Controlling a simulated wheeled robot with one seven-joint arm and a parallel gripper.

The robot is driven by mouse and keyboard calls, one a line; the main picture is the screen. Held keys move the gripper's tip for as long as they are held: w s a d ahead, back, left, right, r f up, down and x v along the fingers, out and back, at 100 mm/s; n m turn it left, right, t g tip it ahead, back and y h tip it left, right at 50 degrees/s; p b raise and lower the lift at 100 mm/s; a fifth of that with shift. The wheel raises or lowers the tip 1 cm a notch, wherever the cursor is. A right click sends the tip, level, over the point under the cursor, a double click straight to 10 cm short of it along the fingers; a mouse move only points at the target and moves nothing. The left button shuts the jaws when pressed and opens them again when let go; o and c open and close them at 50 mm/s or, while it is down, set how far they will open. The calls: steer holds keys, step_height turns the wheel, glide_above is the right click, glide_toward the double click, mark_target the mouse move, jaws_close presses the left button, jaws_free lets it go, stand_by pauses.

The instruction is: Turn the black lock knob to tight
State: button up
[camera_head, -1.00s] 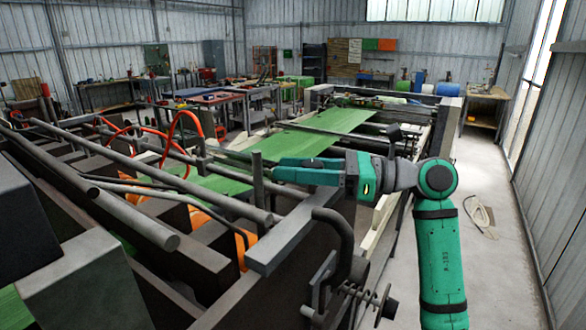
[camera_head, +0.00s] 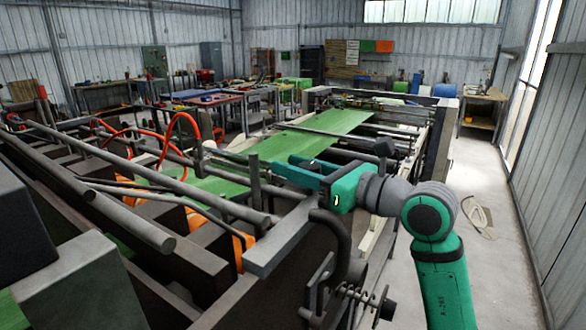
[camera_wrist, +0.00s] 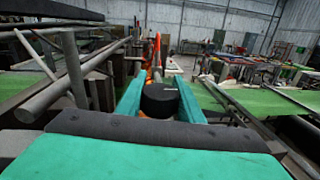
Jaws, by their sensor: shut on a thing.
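The black lock knob (camera_wrist: 159,100) is a short round cylinder in the middle of the wrist view, with a pale mark on its top. My gripper (camera_wrist: 160,92) has one teal finger on each side of it and is shut on it. In the head view my gripper (camera_head: 290,170) reaches left over the machine, beside the green sheet. The knob cannot be made out clearly in the head view. I see no readable tight mark in either view.
Long grey bars (camera_head: 150,170) and an upright post (camera_head: 256,178) stand close to the gripper. Orange hoses (camera_head: 180,122) loop behind. A green sheet (camera_head: 335,121) runs across the machine. The floor (camera_head: 485,170) along the right wall is mostly clear.

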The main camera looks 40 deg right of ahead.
steer(key=shift+s+d+f+m+g+h, duration=0.1)
steer(key=shift+d+m+g+h, duration=0.3)
steer(key=shift+m+h, duration=1.3)
steer(key=shift+d+r+m+g+h, duration=0.1)
steer(key=shift+d+m+g+h, duration=0.2)
steer(key=shift+m+h, duration=1.45)
steer(key=shift+s+d+f+m+g+h, duration=0.1)
steer(key=shift+d+m+g+h, duration=0.35)
steer(key=shift+h, duration=2.3)
steer(key=shift+m+h, duration=0.3)
steer(key=o, duration=1.1)
steer(key=shift+d, duration=0.1)
steer(key=shift+c, duration=0.2)
